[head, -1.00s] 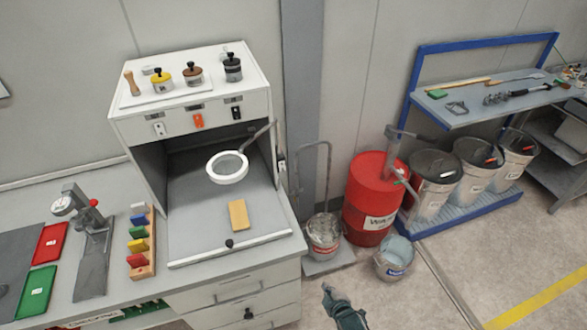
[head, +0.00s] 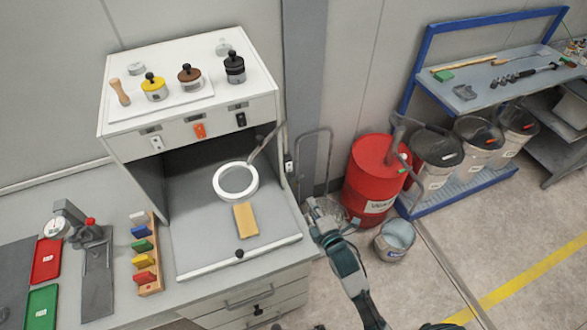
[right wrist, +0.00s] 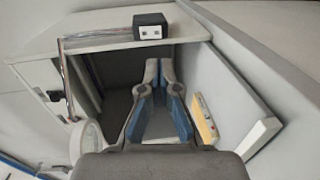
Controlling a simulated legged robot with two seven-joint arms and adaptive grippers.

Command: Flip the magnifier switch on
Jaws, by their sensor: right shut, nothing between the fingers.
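The magnifier (head: 236,181) is a white ring lens on a thin arm over the bench cabinet's floor. Its ring also shows at lower left in the right wrist view (right wrist: 88,138). A small black-and-white switch (head: 289,166) sits on the cabinet's right outer side. In the right wrist view the black switch box (right wrist: 151,32) lies beyond the fingertips; its on or off state cannot be told. My right gripper (head: 311,204) is right of the cabinet, below the switch and apart from it. Its fingers (right wrist: 158,70) are shut and empty. My left gripper is out of view.
The cabinet (head: 190,128) holds a yellow block (head: 245,219) on its floor and several jars on top. A red drum (head: 372,180) and a grey bucket (head: 395,238) stand right of my right gripper. A blue-framed shelf (head: 490,85) is at far right.

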